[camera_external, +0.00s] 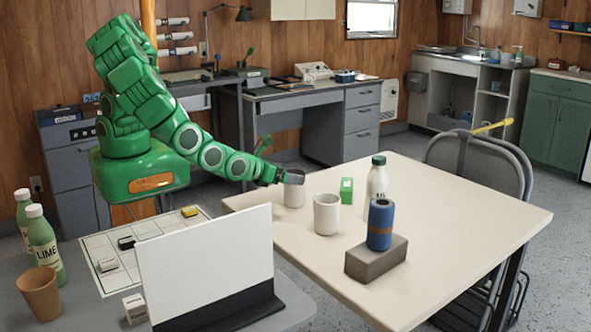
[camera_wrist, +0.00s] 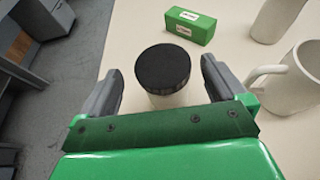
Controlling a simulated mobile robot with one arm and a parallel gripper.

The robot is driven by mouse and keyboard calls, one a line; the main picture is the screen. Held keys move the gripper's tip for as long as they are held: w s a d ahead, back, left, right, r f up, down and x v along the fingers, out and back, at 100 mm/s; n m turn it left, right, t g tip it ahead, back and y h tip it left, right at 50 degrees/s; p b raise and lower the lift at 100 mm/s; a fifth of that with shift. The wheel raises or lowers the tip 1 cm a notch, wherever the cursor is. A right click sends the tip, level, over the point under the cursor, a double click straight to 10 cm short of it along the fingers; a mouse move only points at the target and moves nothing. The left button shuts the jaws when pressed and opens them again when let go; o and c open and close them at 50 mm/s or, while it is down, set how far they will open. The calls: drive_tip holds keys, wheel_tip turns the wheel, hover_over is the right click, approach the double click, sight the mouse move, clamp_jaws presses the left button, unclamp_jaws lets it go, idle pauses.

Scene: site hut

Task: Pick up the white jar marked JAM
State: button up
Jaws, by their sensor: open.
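A white jar (camera_external: 294,194) with a dark lid stands upright near the table's left edge. Its black lid (camera_wrist: 163,68) fills the middle of the wrist view, with a little pale body below it; no marking is readable. My gripper (camera_external: 281,178) is at the jar's upper part. In the wrist view my gripper (camera_wrist: 160,88) is open, with one grey finger on each side of the jar. Gaps show between the lid and both fingers. Part of the jar is hidden behind my gripper.
A white mug (camera_external: 327,214), a green box (camera_external: 347,190) and a white bottle (camera_external: 377,184) stand close to the right. A blue cylinder (camera_external: 380,224) stands on a grey block (camera_external: 376,260). A white panel (camera_external: 207,262) stands in front. The table's right side (camera_external: 470,215) is clear.

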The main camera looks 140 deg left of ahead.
sight(299, 173)
drive_tip(key=shift+x, duration=2.4)
drive_tip(key=shift+w, duration=0.15)
drive_tip(key=shift+c, duration=0.3)
drive_tip(key=c, duration=1.3)
drive_tip(key=shift+o, duration=0.2)
drive_tip(key=shift+r, duration=0.2)
